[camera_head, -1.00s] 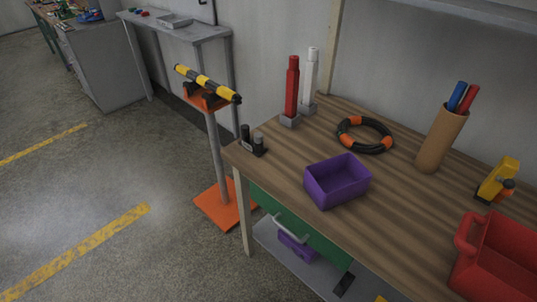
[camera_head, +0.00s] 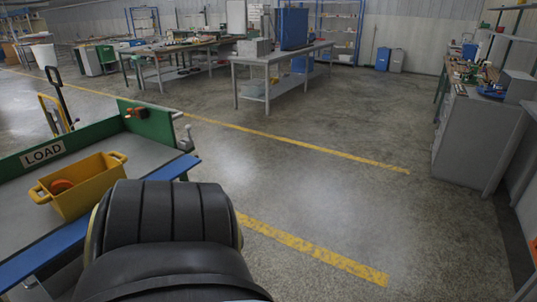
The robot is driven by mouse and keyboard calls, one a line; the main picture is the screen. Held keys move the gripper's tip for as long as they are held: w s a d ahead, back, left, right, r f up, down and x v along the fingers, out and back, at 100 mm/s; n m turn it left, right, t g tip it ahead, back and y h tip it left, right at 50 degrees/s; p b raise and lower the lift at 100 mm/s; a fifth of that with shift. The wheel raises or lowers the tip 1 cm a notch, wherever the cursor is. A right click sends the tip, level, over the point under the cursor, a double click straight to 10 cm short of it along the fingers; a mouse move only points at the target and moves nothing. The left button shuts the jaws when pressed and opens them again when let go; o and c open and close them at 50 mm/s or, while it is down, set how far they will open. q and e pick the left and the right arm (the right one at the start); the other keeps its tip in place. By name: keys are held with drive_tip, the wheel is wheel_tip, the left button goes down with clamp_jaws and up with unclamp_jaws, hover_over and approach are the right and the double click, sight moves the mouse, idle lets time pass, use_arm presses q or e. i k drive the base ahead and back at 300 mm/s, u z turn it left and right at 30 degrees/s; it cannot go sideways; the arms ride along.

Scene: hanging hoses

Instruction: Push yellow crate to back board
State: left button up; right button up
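The yellow crate (camera_head: 86,196) stands upright on a grey table top (camera_head: 30,222) at the left. It has a handle at each end and an orange round thing (camera_head: 61,186) inside. A green back board (camera_head: 88,136) with a white LOAD label (camera_head: 43,153) runs along the far side of the table. A strip of bare grey top shows between crate and board, so they are apart. Neither gripper shows.
A blue strip (camera_head: 28,264) edges the near side of the table. A vise-like fitting (camera_head: 186,140) sits at its right end. Open floor with yellow lines (camera_head: 310,255) lies to the right. Grey workbenches (camera_head: 268,75) stand farther back.

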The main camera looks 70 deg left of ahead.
sight(86, 184)
drive_tip(key=u, duration=1.65)
